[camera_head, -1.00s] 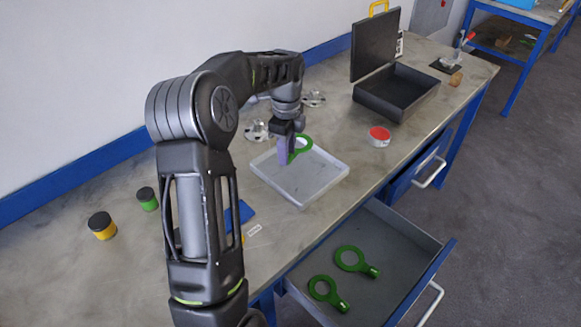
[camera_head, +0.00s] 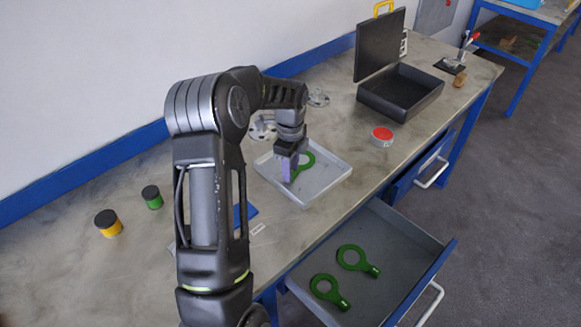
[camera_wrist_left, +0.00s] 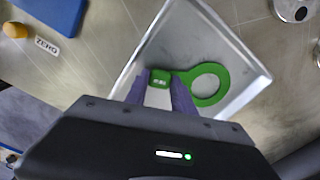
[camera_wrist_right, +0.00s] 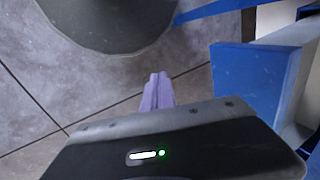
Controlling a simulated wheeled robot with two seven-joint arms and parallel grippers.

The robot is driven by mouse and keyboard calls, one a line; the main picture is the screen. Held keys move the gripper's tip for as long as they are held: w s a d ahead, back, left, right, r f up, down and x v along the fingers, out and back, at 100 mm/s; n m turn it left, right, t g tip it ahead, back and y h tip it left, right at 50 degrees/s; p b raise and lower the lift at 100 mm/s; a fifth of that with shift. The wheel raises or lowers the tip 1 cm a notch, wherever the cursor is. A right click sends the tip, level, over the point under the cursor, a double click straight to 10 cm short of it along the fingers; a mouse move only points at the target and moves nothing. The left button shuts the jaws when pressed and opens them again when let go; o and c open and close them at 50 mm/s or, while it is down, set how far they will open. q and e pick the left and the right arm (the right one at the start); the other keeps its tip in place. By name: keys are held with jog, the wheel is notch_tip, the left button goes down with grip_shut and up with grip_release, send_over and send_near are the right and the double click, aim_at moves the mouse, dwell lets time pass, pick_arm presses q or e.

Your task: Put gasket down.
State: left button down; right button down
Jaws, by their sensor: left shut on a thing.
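A green ring-shaped gasket with a tab handle (camera_head: 308,160) is at the grey tray (camera_head: 330,185) on the bench. My left gripper (camera_head: 289,180) is shut on its tab, over the tray. The left wrist view shows the gasket's ring (camera_wrist_left: 222,82) to the right of the fingers, within the tray's outline (camera_wrist_left: 185,38). I cannot tell whether the gasket touches the tray floor. My right gripper (camera_wrist_right: 158,90) shows only in the right wrist view. Its fingers are together and empty, above the floor.
Two more green gaskets (camera_head: 352,257) lie in the open drawer (camera_head: 400,250) below the bench. A red-topped tin (camera_head: 382,137) and an open black case (camera_head: 400,92) stand right of the tray. Metal flanges (camera_head: 262,130) lie behind it. Yellow and green jars (camera_head: 108,223) stand at left.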

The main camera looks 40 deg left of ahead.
pick_arm(q)
jog(key=shift+f, duration=0.1)
jog(key=c, duration=1.1)
grip_release()
jog(key=shift+o, duration=0.2)
jog(key=shift+r, duration=0.25)
jog(key=shift+w+r, duration=0.1)
jog(key=shift+r, duration=0.1)
notch_tip(320, 180, up, 11)
jog(key=b, duration=0.1)
jog(key=shift+r+b, duration=0.2)
jog(key=shift+b, duration=0.1)
